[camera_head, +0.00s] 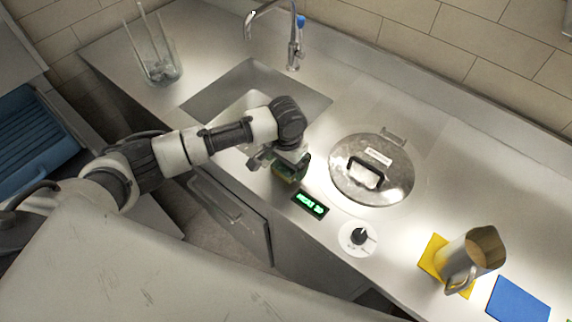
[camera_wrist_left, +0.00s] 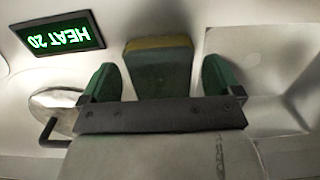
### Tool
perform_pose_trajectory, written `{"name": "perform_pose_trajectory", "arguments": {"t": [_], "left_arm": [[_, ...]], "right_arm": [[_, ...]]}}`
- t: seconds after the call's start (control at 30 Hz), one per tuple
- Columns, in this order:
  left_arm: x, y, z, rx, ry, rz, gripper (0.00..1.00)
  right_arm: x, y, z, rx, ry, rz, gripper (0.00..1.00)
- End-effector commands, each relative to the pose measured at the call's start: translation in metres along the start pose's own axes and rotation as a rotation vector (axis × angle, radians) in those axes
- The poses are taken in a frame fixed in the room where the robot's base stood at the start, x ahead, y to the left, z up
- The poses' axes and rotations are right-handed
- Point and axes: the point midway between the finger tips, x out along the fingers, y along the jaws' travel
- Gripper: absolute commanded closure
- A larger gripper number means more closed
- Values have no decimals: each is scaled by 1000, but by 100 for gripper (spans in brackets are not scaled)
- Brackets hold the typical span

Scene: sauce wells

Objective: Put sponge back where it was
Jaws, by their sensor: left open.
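The sponge (camera_wrist_left: 160,68), green with a yellow strip along one edge, shows in the left wrist view between the two green-padded fingers of my left gripper (camera_wrist_left: 161,78). A gap shows on each side of it, so the fingers are open around it without visible grip. In the head view my left gripper (camera_head: 287,168) is low over the counter strip between the sink and the green display, and mostly hides the sponge. I cannot tell from here whether the sponge rests on the counter. My right gripper is out of view.
The sink (camera_head: 220,98) lies behind the gripper. The "HEAT 20" display (camera_head: 310,203), a knob (camera_head: 358,238) and a lidded round well (camera_head: 398,181) are to the right. A metal pitcher (camera_head: 462,258) stands on a yellow mat (camera_head: 429,257), near a blue mat (camera_head: 517,301). A glass container (camera_head: 160,68) stands back left.

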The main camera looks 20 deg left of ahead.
Motion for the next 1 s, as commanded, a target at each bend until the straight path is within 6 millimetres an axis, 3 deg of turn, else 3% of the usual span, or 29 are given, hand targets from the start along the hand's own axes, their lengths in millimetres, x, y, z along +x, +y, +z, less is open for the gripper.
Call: {"name": "perform_pose_trajectory", "arguments": {"t": [0.3, 0.5, 1.0], "left_arm": [[-67, 0, -1, 1, 6, 0, 7], [-97, 0, -1, 0, 2, 0, 7], [-106, 0, 0, 0, 0, 0, 7]], "right_arm": [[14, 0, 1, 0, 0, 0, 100], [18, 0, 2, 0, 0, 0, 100], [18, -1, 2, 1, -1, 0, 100]]}}
